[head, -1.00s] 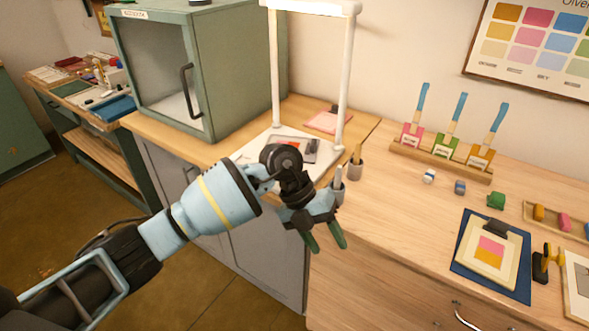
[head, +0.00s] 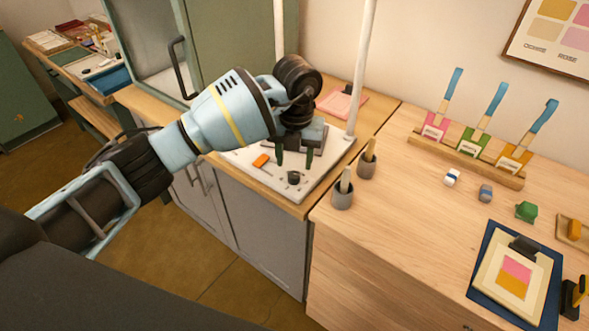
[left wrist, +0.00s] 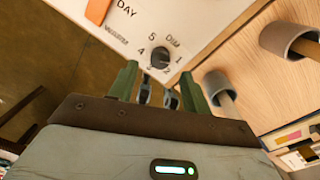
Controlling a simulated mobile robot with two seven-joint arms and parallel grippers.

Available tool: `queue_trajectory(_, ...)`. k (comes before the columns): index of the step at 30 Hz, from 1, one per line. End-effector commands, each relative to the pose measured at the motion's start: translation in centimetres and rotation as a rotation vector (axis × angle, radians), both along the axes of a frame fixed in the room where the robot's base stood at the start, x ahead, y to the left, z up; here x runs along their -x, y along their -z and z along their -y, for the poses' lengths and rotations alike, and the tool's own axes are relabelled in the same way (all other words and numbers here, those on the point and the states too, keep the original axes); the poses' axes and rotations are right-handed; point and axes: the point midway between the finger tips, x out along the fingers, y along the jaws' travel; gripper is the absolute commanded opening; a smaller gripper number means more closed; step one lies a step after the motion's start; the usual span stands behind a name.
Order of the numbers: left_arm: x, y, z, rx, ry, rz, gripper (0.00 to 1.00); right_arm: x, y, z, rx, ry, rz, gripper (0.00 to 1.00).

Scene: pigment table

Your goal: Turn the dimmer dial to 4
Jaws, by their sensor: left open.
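The dimmer dial (head: 294,178) is a small black knob on the white base panel (head: 313,187) of the lamp stand. In the left wrist view the dial (left wrist: 160,57) has printed numbers around it, with 5 above, 4 to the left and 1 to the right. A light mark shows on the knob's lower left, but its exact setting is too small to tell. My left gripper (head: 295,160) points down just behind the dial in the head view. Its green fingers (left wrist: 157,88) are open, apart and empty, short of the knob. My right gripper is not in view.
An orange switch (head: 261,160) sits left of the dial. White posts rise from the panel. Two grey cups (head: 342,200) (head: 367,167) with tools stand right of it. A green cabinet (head: 225,50) stands behind my left arm.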

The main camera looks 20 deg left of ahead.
Motion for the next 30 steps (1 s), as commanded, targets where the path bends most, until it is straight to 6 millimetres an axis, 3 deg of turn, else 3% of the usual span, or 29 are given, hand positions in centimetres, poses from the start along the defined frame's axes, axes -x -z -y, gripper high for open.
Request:
queue_trajectory(3, 0.1, 2.0, 0.0, 0.001, 0.001, -0.004, 0.48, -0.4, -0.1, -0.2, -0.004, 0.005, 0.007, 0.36)
queue_trajectory(9, 0.1, 4.0, -0.1, 0.001, 0.0, -0.002, 0.48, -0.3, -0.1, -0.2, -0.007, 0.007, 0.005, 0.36)
queue_trajectory(20, 0.0, 4.5, -0.1, 0.001, 0.001, 0.0, 0.48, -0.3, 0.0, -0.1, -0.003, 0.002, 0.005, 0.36)
queue_trajectory(30, 0.0, 4.5, -0.1, 0.001, 0.001, 0.0, 0.07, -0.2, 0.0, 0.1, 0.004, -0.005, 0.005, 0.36)
